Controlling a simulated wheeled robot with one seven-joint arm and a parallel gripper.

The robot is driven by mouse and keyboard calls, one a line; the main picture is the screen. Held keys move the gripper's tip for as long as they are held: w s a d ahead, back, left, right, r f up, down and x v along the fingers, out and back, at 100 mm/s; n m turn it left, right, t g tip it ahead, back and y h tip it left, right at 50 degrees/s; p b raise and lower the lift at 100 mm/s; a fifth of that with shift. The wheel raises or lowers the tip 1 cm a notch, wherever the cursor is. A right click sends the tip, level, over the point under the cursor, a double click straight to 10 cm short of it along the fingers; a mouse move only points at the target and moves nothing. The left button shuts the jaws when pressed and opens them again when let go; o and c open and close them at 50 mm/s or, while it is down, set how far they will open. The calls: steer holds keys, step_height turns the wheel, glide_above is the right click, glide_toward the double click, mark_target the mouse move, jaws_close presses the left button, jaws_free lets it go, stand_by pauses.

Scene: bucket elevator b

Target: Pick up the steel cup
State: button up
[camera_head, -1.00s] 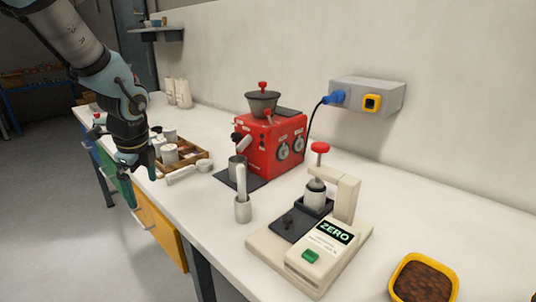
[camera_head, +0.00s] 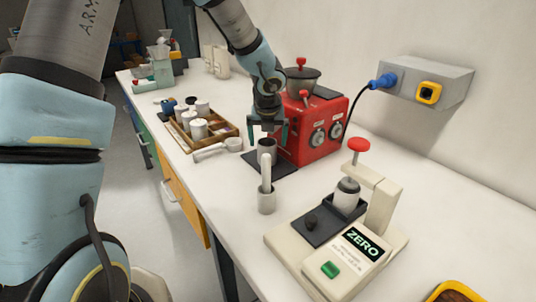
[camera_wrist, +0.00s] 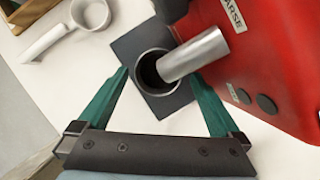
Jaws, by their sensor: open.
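My gripper (camera_head: 268,132) is open above and around the cup, pointing down. In the wrist view the cup's round rim (camera_wrist: 139,78) lies between the two green fingertips, and its dark inside looks empty. I cannot tell whether either finger touches the cup.
A portafilter (camera_head: 217,149) and a wooden tray (camera_head: 183,134) of canisters lie to the left. A scale (camera_head: 327,250) with a red-knobbed press stands at the right.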

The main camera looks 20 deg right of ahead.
steer(key=x, duration=0.4)
steer(key=shift+a+f, duration=0.15)
steer(key=shift+f, duration=0.15)
jaws_close()
stand_by(0.6)
